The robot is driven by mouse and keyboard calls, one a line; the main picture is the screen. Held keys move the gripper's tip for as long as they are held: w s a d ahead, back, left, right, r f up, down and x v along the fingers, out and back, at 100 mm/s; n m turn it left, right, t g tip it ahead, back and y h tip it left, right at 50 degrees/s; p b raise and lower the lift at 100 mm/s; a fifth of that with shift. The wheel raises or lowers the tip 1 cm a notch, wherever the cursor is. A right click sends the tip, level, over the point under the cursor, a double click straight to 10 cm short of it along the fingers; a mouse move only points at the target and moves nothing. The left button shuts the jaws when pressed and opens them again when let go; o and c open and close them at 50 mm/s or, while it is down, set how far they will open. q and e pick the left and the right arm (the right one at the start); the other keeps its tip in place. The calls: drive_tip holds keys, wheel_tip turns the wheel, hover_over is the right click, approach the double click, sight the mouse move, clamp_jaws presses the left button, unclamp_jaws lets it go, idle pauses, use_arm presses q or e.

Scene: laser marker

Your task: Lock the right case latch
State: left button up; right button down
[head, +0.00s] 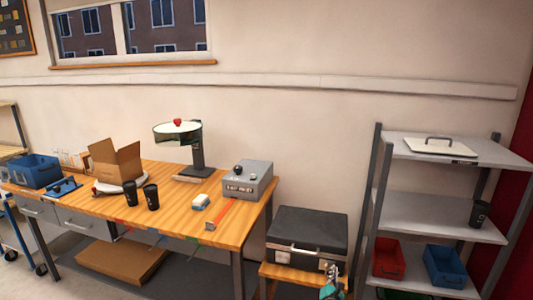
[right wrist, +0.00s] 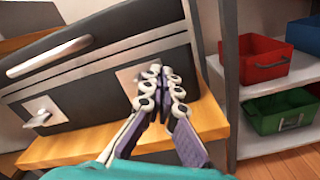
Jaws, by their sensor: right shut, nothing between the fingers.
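The black case (head: 308,228) is closed on a small wooden stand (head: 290,272) between the workbench and the shelf. It also shows in the right wrist view (right wrist: 110,65), with its pale handle (right wrist: 48,57) and the left latch (right wrist: 40,115). The right latch (right wrist: 128,76) is a metal plate on the case front, partly hidden behind my fingers, so its state cannot be told. My right gripper (head: 331,271) is shut and empty, its tips (right wrist: 156,72) at the right latch; whether they touch it is unclear. My left gripper is not in view.
The grey shelf (head: 440,210) stands close to the right of the case, its post (right wrist: 229,80) near my gripper. It holds a red bin (head: 388,262) and a blue bin (head: 443,266). The workbench (head: 225,235) is to the left, with a grey box (head: 248,182).

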drive_tip(key=shift+s+d+r, duration=0.15)
drive_tip(key=shift+d+r, duration=0.05)
drive_tip(key=shift+d, duration=0.1)
drive_tip(key=v, duration=0.6)
drive_tip(key=shift+a+r, duration=0.1)
idle(0.3)
drive_tip(key=a+n, duration=0.5)
drive_tip(key=n, duration=0.1)
drive_tip(key=shift+a+r+x, duration=0.1)
drive_tip(key=shift+r+x, duration=0.1)
drive_tip(key=shift+x, duration=1.7)
drive_tip(key=shift+a+r+x, duration=0.1)
drive_tip(key=shift+r+x, duration=0.1)
drive_tip(key=shift+x, duration=1.65)
